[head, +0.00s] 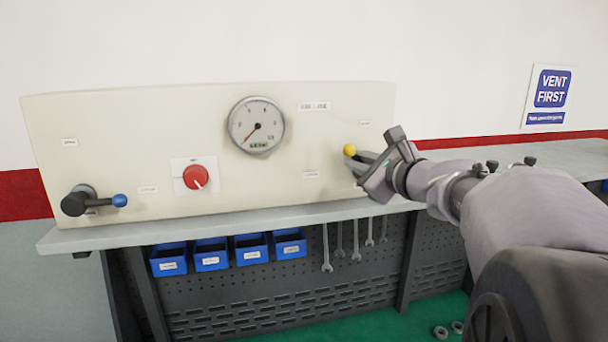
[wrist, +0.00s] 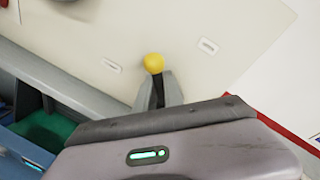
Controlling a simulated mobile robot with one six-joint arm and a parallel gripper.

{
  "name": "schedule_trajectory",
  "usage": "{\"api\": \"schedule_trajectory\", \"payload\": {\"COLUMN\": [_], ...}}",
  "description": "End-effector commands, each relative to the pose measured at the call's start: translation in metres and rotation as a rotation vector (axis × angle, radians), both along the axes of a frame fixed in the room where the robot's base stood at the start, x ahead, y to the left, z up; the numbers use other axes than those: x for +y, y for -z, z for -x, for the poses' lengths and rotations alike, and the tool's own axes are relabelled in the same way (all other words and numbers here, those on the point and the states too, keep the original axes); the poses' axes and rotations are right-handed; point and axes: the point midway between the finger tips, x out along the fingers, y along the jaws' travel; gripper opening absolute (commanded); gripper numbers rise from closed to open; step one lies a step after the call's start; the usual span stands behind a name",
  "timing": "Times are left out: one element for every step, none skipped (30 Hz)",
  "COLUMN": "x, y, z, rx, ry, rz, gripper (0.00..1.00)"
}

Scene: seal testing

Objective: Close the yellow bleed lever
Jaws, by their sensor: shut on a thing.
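The yellow bleed lever shows as a round yellow knob (head: 349,150) at the right part of the cream panel (head: 320,130). My gripper (head: 362,158) reaches it from the right, with its jaws at the knob. In the wrist view the yellow knob (wrist: 154,63) sticks out past the fingertips, and a dark stem (wrist: 157,92) runs between the two grey fingers (wrist: 157,88). My gripper is shut on the lever just behind the knob. The lever's pivot and the rest of its arm are hidden by my gripper.
A blue-tipped black lever (head: 98,201), a red knob (head: 195,177) and a round gauge (head: 256,125) are on the panel to the left. The grey bench edge (head: 230,220) runs below the panel. Blue bins (head: 211,254) and hanging wrenches (head: 326,248) are under it.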

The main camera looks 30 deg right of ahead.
Motion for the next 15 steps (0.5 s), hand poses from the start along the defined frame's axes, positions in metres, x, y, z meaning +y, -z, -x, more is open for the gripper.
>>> {"api": "schedule_trajectory", "payload": {"x": [0.002,0.003,0.004,0.005,0.006,0.007,0.007,0.008,0.010,0.010,0.011,0.011,0.012,0.013,0.013], "y": [0.008,0.008,0.010,0.011,0.012,0.014,0.015,0.015,0.017,0.018,0.019,0.020,0.022,0.023,0.024], "z": [-0.001,-0.001,-0.001,-0.001,-0.002,-0.002,-0.002,-0.002,-0.002,-0.003,-0.003,-0.003,-0.003,-0.003,-0.004], "rx": [0.008,0.016,0.025,0.032,0.040,0.049,0.057,0.063,0.073,0.080,0.087,0.097,0.103,0.111,0.119], "ry": [-0.001,0.000,-0.001,-0.001,0.000,0.000,0.001,0.000,0.000,0.000,0.000,0.001,0.002,0.000,0.001], "rz": [0.042,0.069,0.106,0.133,0.161,0.197,0.225,0.252,0.289,0.316,0.344,0.380,0.406,0.432,0.467], "gripper": [0.00,0.00,0.00,0.00,0.00,0.00,0.00,0.00,0.00,0.00,0.00,0.00,0.00,0.00,0.00]}}
